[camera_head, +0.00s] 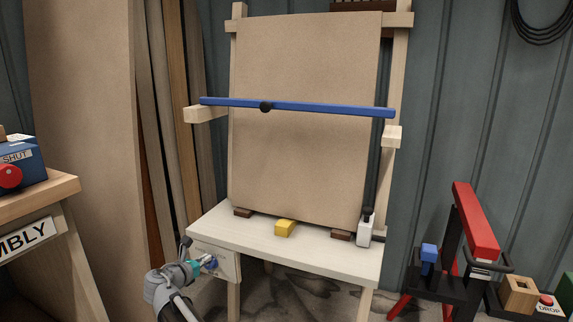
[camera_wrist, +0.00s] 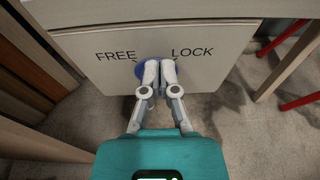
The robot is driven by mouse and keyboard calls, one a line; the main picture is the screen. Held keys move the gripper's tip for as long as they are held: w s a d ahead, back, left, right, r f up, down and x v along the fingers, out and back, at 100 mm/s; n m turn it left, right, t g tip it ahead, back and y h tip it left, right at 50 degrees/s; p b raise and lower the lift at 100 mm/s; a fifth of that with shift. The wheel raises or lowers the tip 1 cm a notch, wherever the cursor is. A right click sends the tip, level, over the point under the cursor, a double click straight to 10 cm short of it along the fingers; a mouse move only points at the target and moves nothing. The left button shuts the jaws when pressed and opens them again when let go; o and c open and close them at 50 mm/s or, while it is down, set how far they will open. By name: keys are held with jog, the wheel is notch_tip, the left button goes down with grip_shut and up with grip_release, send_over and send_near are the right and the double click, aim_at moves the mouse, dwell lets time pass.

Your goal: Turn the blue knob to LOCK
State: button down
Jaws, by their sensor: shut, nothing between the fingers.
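The blue knob (camera_wrist: 141,70) is on a pale panel (camera_wrist: 78,46) below the white table, with FREE printed at its upper left and LOCK at its upper right. My gripper (camera_wrist: 160,63) is shut with its fingertips in front of the knob, covering its middle and right side. A blue part of the knob shows to the left of the fingers. Which way the knob points is hidden, and I cannot tell whether the fingertips touch it. In the head view my gripper (camera_head: 211,261) is at the panel (camera_head: 229,262) on the table's left front.
The white table (camera_head: 318,252) carries a large brown board (camera_head: 305,160) with a blue bar (camera_head: 330,109) across it. A workbench (camera_head: 40,200) is at left, a red-and-black stand (camera_head: 475,225) at right.

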dwell(0.3)
jog(key=f+v, duration=0.1)
jog(key=v, duration=0.5)
jog(key=shift+f, duration=0.2)
jog(key=shift+s, duration=0.1)
dwell(0.4)
